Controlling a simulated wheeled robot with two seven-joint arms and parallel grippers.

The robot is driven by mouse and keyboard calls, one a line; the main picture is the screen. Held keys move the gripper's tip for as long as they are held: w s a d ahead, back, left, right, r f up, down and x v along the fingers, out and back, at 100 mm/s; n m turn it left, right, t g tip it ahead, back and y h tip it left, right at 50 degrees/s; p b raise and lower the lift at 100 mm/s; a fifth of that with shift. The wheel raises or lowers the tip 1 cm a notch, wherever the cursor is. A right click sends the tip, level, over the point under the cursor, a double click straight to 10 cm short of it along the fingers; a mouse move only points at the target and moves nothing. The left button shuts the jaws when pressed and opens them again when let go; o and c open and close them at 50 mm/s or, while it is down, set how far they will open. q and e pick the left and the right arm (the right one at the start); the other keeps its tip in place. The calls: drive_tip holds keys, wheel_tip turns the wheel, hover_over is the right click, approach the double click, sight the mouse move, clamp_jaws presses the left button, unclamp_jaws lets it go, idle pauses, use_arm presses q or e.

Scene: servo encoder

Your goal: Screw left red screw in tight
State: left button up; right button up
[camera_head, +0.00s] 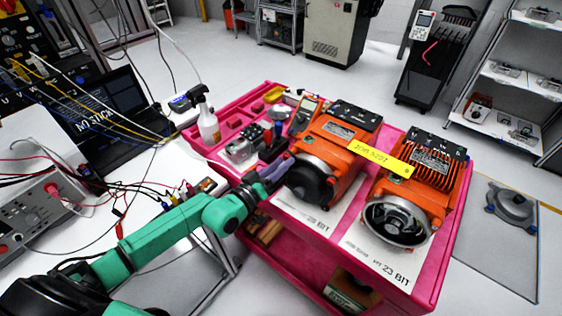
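Two orange servo motors stand on a pink cart (444,262). The left motor (340,140) has a dark round front end; the right motor (423,178) has an open silver ring at its front. My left arm is green and reaches in from the left. Its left gripper (284,170) is at the left edge of the left motor's dark front end. Its fingers are small and partly merge with the motor, so I cannot tell whether they are open or shut, or touching. No red screw can be made out at this size. My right gripper is not in view.
A yellow tag (381,158) lies across both motors. A spray bottle (206,122) and small parts stand at the cart's back left. A white bench with a laptop (108,125), cables and a power supply (42,213) is at left.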

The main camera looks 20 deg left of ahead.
use_arm(q)
drive_tip(key=shift+a+r, duration=0.1)
drive_tip(key=shift+r, duration=0.15)
drive_tip(key=v, duration=1.4)
drive_tip(key=shift+s+a, duration=0.1)
drive_tip(key=shift+s, duration=0.2)
drive_tip(key=shift+f, duration=0.1)
